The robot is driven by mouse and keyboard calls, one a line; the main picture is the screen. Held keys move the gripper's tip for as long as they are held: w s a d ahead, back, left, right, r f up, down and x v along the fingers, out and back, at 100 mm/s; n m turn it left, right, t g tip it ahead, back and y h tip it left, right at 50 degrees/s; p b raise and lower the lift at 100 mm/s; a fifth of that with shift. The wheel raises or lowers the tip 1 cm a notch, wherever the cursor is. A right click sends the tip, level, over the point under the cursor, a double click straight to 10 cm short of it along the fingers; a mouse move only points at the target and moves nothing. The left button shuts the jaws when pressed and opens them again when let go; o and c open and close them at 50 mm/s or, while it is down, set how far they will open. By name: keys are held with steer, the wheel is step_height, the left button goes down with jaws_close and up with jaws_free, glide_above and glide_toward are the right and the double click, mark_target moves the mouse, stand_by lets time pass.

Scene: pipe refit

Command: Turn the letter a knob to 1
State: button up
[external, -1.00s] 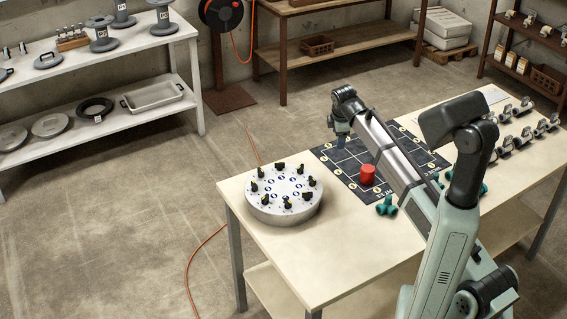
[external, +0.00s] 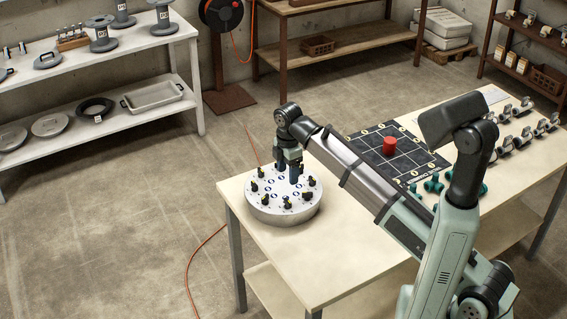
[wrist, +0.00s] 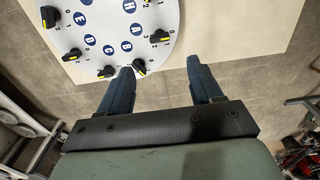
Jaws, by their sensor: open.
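The round grey-white knob plate (external: 284,209) sits on the left end of the table, with black yellow-marked knobs around its rim and blue letter badges inside them. My gripper (external: 289,180) is over the plate, pointing down. In the wrist view my gripper (wrist: 160,67) is open. A black knob (wrist: 139,67) shows between the fingertips, close to the left one. Another knob (wrist: 160,38) is farther up, and more knobs (wrist: 72,54) lie to the left.
A dark grid mat (external: 400,160) with a red cylinder (external: 389,146) and teal pipe fittings (external: 433,185) lie to the right, partly behind my arm. Metal fittings (external: 515,130) stand at the table's far right. The table's front left (external: 300,260) is clear.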

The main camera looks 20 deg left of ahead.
mark_target(288, 200)
step_height(288, 200, down, 12)
steer(key=shift+r, duration=0.1)
stand_by(0.4)
steer(key=shift+c, duration=0.3)
steer(key=c, duration=1)
steer(key=shift+m, duration=0.4)
steer(key=m, duration=0.5)
steer(key=shift+m, duration=0.3)
steer(key=m, duration=0.5)
steer(key=shift+m, duration=0.3)
